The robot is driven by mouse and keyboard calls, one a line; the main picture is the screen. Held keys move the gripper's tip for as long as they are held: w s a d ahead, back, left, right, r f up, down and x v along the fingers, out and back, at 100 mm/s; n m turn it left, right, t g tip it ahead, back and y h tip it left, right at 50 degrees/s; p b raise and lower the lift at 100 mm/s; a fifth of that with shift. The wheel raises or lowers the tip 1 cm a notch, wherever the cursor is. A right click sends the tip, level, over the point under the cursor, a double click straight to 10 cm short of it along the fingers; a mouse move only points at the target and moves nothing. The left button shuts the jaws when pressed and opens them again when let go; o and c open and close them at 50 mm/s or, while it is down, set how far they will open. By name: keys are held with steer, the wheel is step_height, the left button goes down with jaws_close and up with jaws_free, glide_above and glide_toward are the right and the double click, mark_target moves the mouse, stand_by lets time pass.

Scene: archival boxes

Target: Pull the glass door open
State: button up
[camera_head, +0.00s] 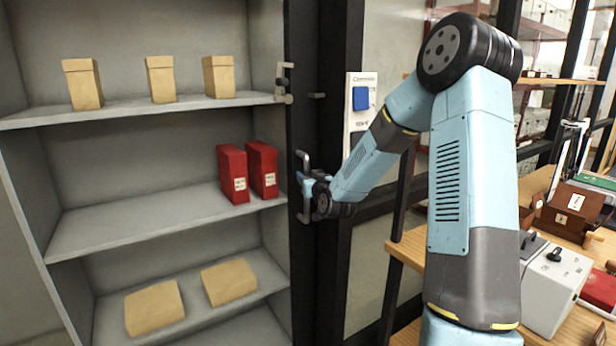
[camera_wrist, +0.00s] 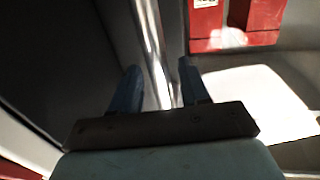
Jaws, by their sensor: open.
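The door's upright metal handle (camera_head: 302,161) stands on a dark frame (camera_head: 301,255) at the right edge of the shelf cabinet. The glass itself is hard to make out against the shelves. My gripper (camera_head: 306,180) is at the handle, reaching in from the right. In the wrist view my gripper (camera_wrist: 158,78) has its two blue fingers apart, one on each side of the shiny handle bar (camera_wrist: 152,45). The bar lies between the fingers, nearer the right one. I cannot tell whether either finger touches it.
Grey shelves (camera_head: 130,218) hold tan boxes (camera_head: 82,84) and red binders (camera_head: 233,174). A white panel with a blue square (camera_head: 361,98) is right of the handle. A wooden table (camera_head: 403,250) with a white device (camera_head: 556,285) stands at the right, near my arm.

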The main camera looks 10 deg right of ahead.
steer(key=shift+w+a, duration=0.1)
steer(key=shift+w, duration=0.75)
jaws_close()
